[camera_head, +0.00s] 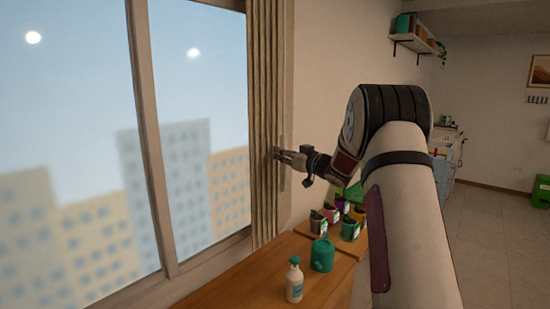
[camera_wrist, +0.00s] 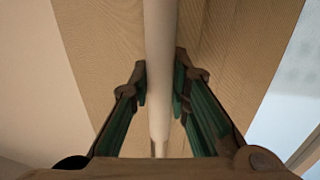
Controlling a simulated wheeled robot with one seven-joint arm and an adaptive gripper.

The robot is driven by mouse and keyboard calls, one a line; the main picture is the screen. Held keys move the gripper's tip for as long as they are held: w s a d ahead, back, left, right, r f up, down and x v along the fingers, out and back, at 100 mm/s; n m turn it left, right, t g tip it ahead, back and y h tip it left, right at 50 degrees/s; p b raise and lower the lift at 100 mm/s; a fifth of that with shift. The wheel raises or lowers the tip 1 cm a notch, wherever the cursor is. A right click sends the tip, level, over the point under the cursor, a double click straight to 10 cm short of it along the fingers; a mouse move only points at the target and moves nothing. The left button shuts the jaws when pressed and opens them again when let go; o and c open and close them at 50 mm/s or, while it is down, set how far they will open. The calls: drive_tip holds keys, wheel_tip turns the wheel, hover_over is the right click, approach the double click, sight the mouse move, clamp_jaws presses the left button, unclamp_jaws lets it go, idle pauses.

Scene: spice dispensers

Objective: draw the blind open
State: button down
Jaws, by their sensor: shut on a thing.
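The blind (camera_head: 265,120) is a beige pleated panel gathered at the right side of the window. Its pale upright handle bar (camera_head: 284,175) stands along its right edge. My gripper (camera_head: 278,155) reaches the bar from the right and is shut on it. In the wrist view the handle bar (camera_wrist: 160,70) runs upright between the two green-padded fingers of my gripper (camera_wrist: 160,90), with the wood-coloured blind (camera_wrist: 225,60) behind it. The window (camera_head: 190,110) shows glass to the left of the blind.
A wooden table (camera_head: 220,285) stands below the window. On it are a white bottle (camera_head: 294,282), a green watering can (camera_head: 322,254) and several small potted plants (camera_head: 350,228). A wall shelf (camera_head: 415,42) hangs at the upper right. Open floor (camera_head: 490,240) lies to the right.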

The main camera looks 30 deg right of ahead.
drive_tip(key=shift+w+d, duration=0.1)
drive_tip(key=shift+d, duration=0.1)
drive_tip(key=c, duration=1.5)
unclamp_jaws()
drive_tip(key=s, duration=0.4)
drive_tip(key=s+d, duration=0.1)
drive_tip(key=s, duration=0.7)
drive_tip(key=shift+d, duration=0.2)
drive_tip(key=shift+r, duration=0.1)
